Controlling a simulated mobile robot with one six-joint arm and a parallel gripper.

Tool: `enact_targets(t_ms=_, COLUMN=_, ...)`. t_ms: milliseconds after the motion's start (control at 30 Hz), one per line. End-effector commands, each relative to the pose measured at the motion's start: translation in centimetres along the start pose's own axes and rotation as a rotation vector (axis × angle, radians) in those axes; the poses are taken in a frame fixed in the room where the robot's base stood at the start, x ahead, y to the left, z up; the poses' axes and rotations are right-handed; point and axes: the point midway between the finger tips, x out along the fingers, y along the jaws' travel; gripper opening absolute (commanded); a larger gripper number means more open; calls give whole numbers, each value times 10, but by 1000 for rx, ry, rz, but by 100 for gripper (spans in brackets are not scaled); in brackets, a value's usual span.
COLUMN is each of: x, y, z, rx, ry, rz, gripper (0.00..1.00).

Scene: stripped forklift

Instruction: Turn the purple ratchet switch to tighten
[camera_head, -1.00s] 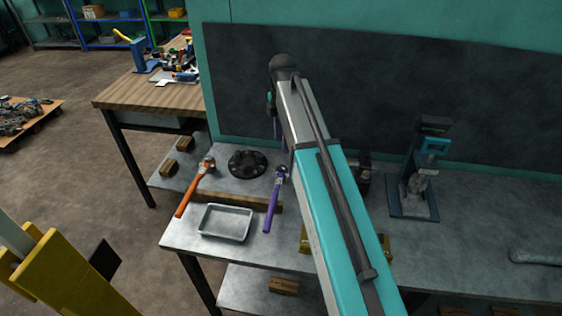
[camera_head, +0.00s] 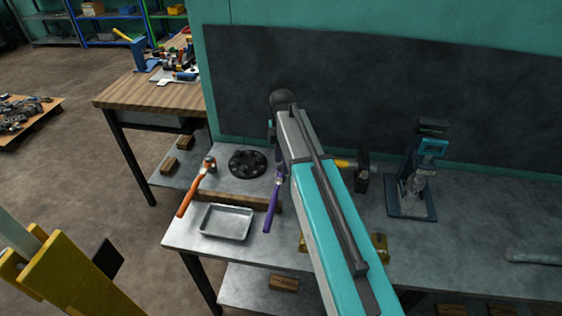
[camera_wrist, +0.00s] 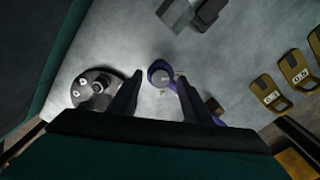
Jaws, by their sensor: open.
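The purple ratchet (camera_head: 271,207) lies on the grey bench with its handle toward the front edge and its head toward the back. The gripper is open, with one dark finger on each side, and appears to be above the head; contact cannot be seen. Much of the handle is hidden behind the right finger in the wrist view. In the head view my arm hides the gripper's fingers.
An orange ratchet (camera_head: 196,190), a dark round flange (camera_head: 248,163) and a metal tray (camera_head: 226,236) lie to the left. A hammer (camera_head: 362,172) and a teal-and-black press (camera_head: 412,190) stand to the right. Yellow tags (camera_wrist: 268,92) lie on the right in the wrist view.

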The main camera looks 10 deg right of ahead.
Motion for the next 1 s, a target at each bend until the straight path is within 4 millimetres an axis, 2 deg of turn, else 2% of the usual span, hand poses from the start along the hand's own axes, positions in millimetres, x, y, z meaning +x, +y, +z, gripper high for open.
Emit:
enact_targets(t_ms=400, x=5, y=0, z=0, rx=0, ry=0, rz=1, gripper=44)
enact_targets(t_ms=467, x=5, y=0, z=0, rx=0, ry=0, rz=1, gripper=38)
enact_targets(t_ms=667, x=5, y=0, z=0, rx=0, ry=0, rz=1, gripper=4)
enact_targets(t_ms=700, x=5, y=1, z=-5, rx=0, ry=0, rz=1, gripper=3)
enact_targets(t_ms=1000, x=5, y=0, z=-1, rx=25, ry=0, rz=1, gripper=3)
